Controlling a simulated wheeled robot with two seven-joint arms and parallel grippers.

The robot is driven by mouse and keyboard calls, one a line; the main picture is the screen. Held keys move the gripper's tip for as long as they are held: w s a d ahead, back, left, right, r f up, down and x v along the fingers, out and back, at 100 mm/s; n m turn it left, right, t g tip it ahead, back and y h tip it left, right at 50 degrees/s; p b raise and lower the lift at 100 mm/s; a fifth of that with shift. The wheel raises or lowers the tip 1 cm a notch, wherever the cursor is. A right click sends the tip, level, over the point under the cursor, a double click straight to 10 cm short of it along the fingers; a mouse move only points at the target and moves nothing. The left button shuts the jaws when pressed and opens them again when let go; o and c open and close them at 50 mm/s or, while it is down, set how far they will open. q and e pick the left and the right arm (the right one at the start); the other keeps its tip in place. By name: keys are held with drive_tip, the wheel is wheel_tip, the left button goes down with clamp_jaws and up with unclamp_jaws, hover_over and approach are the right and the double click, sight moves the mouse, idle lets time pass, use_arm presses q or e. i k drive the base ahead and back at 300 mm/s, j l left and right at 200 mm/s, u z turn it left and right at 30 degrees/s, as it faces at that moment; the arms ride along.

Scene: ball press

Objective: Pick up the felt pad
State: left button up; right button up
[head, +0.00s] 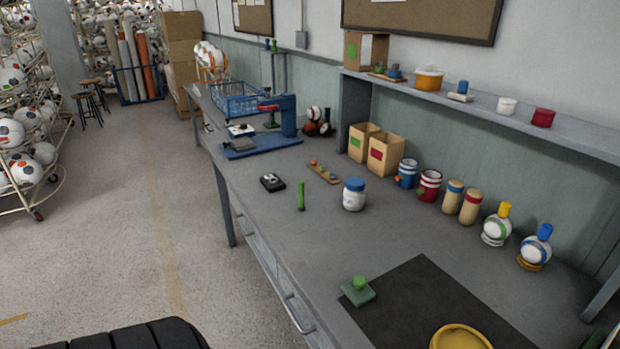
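A green square pad with a round green knob on top (358,291) lies flat on the workbench, at the left edge of a dark mat; it looks most like the felt pad, though its material cannot be made out. A small black block with a pale marking (272,182) lies farther back on the bench, beside an upright green stick (301,196). Neither of my grippers is in the head view. Nothing touches the green pad from above.
The dark mat (440,290) holds a yellow ring-shaped dish (460,338) at the front. A blue-lidded white jar (354,194) stands mid-bench. Striped tins, rollers and two balls on stands line the wall side. A blue press (288,115) stands farther back. Bench around the green pad is clear.

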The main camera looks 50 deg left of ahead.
sight(356, 289)
drive_tip(key=k+u, duration=0.1)
drive_tip(key=u, duration=1.2)
drive_tip(key=z, duration=1.4)
drive_tip(key=u, duration=1.4)
